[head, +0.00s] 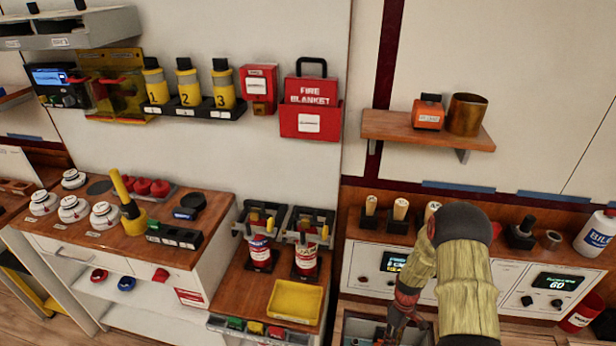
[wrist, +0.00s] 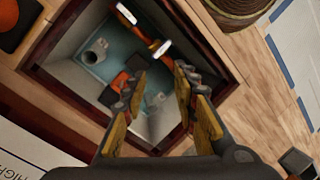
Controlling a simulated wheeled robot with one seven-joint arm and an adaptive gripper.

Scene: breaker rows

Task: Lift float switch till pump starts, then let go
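My gripper (wrist: 160,82) is open, with its two yellow-padded fingers apart and pointing down into a square grey-walled tank (wrist: 70,42). The tank has a teal bottom or water, and a pale pipe fitting (wrist: 96,51) sits at its left. An orange and dark piece (wrist: 118,86) is low in the tank beside the left finger. I cannot tell which of these is the float switch. In the head view my gripper (head: 402,318) is over the tank (head: 360,326), which my arm partly hides.
The counter panel has a lit display (head: 393,262) at the left and another display (head: 557,282) at the right. Pale-handled items (head: 400,210) stand behind my arm. A shelf (head: 385,127) with an orange box and copper cup is above. A white bottle (head: 596,234) stands right.

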